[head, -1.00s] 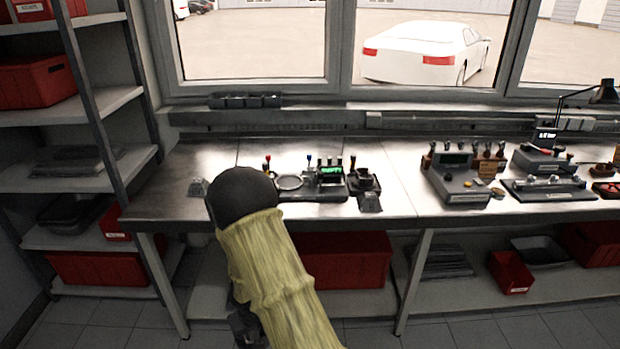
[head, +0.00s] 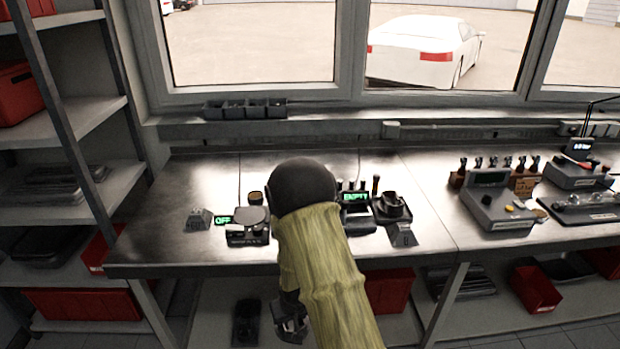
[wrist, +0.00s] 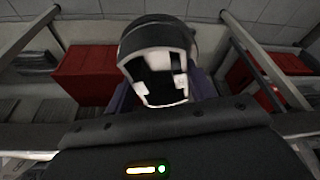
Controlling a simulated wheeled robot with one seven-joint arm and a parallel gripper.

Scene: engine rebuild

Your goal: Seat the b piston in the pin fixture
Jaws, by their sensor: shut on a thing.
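In the wrist view my gripper (wrist: 160,86) is shut on a dark, round, hollow part that looks like the piston (wrist: 157,42). Its pale inner side faces the camera; I cannot read a letter on it. In the head view my gripper (head: 290,322) hangs low in front of the bench's front edge, partly behind my yellow-sleeved arm; the piston is not clear there. A small unit with a green EMPTY display (head: 356,197), likely the pin fixture, stands on the bench, partly hidden by my arm. The gripper is apart from it.
A flat-topped device (head: 250,216) with a green OFF display stands left of my arm. A dark cup-like holder (head: 392,205) stands right of the EMPTY display. A grey console (head: 500,208) is farther right. The bench (head: 165,240) is bare at left. Red bins (head: 535,288) sit below.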

